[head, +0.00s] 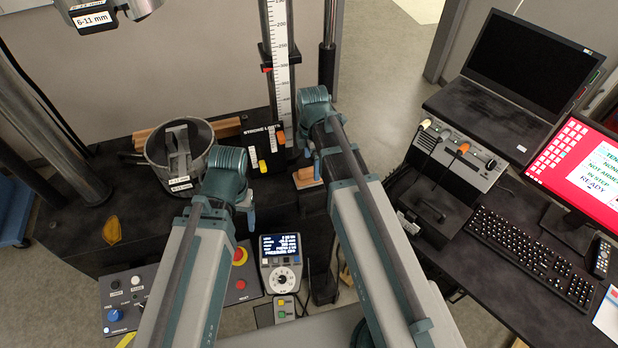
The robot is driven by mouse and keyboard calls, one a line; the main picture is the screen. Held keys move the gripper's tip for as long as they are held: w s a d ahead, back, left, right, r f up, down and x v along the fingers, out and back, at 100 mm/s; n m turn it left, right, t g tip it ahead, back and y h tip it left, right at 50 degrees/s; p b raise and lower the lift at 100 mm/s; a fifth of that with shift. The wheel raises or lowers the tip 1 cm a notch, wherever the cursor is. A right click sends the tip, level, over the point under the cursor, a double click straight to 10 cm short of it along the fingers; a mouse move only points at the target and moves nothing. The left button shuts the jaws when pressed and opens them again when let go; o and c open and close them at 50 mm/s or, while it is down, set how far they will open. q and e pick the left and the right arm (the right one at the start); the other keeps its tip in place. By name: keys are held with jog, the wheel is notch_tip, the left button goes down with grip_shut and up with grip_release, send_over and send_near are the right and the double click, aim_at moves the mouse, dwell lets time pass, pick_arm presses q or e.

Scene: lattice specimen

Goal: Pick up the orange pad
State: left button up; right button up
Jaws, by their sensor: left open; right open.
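A flat orange pad (112,230) lies on the left part of the black bench top (75,250), with nothing over it. My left gripper (249,206) is well to the right of the pad, near the bench's front middle. It is open and I see nothing in it. My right gripper (316,166) is further right, by the foot of the ruler column. It is open, and its fingers are partly hidden by my arm. Neither gripper touches the pad.
A grey metal cylinder (157,152) stands behind and right of the pad. A control panel (118,286) and a handset with display (281,262) are in front. Steel columns (40,125) rise at left. A desk with laptop (525,65) and keyboard (530,255) is at right.

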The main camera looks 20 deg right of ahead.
aim_at(309, 169)
jog(key=f+b, duration=0.3)
jog(key=a+f+b, duration=0.1)
jog(key=f, duration=0.1)
jog(key=shift+w+b, duration=0.15)
jog(key=shift+b, duration=0.2)
jog(key=c, duration=1.3)
jog(key=shift+r, duration=0.15)
